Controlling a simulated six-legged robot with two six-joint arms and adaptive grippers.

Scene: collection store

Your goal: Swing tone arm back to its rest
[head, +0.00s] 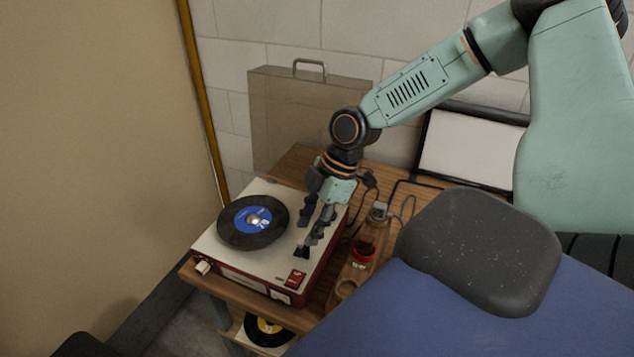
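The record player (222,262) has a cream top and red sides and stands on a wooden table. A black record with a blue label (256,221) lies on its platter. My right gripper (305,238) reaches down over the right part of the player's top, right of the record. Its two dark fingers are apart, with a gap between them. I cannot make out the tone arm or its rest; the gripper covers that side. Whether the fingertips touch anything is unclear. My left gripper is not in view.
A grey case with a handle (298,112) and a framed white panel (468,148) stand behind. A blue surface with a dark pad (480,250) fills the lower right. A tan panel (95,130) stands left.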

